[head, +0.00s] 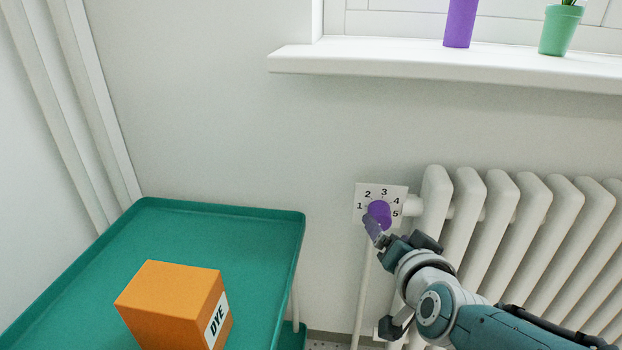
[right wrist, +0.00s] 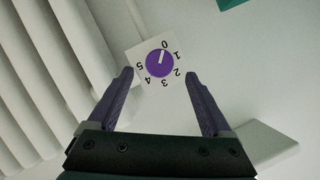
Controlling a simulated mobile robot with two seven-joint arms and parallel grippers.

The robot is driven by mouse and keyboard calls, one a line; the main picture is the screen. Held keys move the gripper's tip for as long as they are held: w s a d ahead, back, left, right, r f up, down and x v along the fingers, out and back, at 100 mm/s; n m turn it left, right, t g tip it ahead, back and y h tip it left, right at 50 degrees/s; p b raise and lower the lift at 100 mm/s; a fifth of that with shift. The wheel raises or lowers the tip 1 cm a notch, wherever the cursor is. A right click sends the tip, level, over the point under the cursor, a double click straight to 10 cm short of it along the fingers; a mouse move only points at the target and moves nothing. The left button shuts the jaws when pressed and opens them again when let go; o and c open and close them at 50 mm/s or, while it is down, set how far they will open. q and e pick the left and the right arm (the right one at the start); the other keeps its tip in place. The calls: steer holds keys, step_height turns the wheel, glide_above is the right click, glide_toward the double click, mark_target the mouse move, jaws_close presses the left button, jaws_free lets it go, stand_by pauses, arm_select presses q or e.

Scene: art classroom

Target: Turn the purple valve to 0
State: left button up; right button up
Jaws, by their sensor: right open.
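The purple valve (head: 379,212) is a round knob on a white numbered plate (head: 362,191) by the radiator's upper left corner. It also shows in the right wrist view (right wrist: 156,69), where its white pointer line points at the 0. My right gripper (head: 372,228) is just in front of the valve and hides its lower part in the head view. In the right wrist view its two purple fingers (right wrist: 160,75) are spread apart with nothing between them, one toward each side of the plate; I see no contact with the knob. My left gripper is not in view.
The white radiator (head: 470,215) stands right of the valve, with a pipe below the plate. A green tray table (head: 225,222) at the left holds an orange DYE box (head: 168,290). Above, a windowsill (head: 400,62) bears a purple vase (head: 459,22) and a green pot (head: 558,30).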

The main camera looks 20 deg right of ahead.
arm_select(q)
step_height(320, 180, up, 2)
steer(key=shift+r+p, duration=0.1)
steer(key=shift+p, duration=0.45)
arm_select(e)
steer(key=v, duration=0.3)
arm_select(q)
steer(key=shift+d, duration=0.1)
arm_select(e)
steer(key=s+a+r+n+g+y+p, duration=0.2)
steer(key=s+a+r+n+y+p, duration=0.15)
steer(key=r+p, duration=0.45)
steer(key=s+a+r+n+g+y+p, duration=0.1)
steer(key=s+a+r+n+y+p, duration=0.2)
steer(key=r+p, duration=0.5)
steer(key=s+a+r+n+g+h+p, duration=0.1)
steer(key=s+a+r+n+g+p, duration=0.15)
steer(key=s+r+p, duration=0.55)
steer(key=s+a+r+n+g+p, duration=0.1)
steer(key=s+r+n+g+p, duration=0.3)
steer(key=s+r, duration=0.7)
arm_select(q)
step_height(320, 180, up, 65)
steer(key=p, duration=3.6)
steer(key=shift+p, duration=0.4)
arm_select(e)
step_height(320, 180, up, 38)
steer(key=w, duration=0.1)
steer(key=shift+a, duration=0.1)
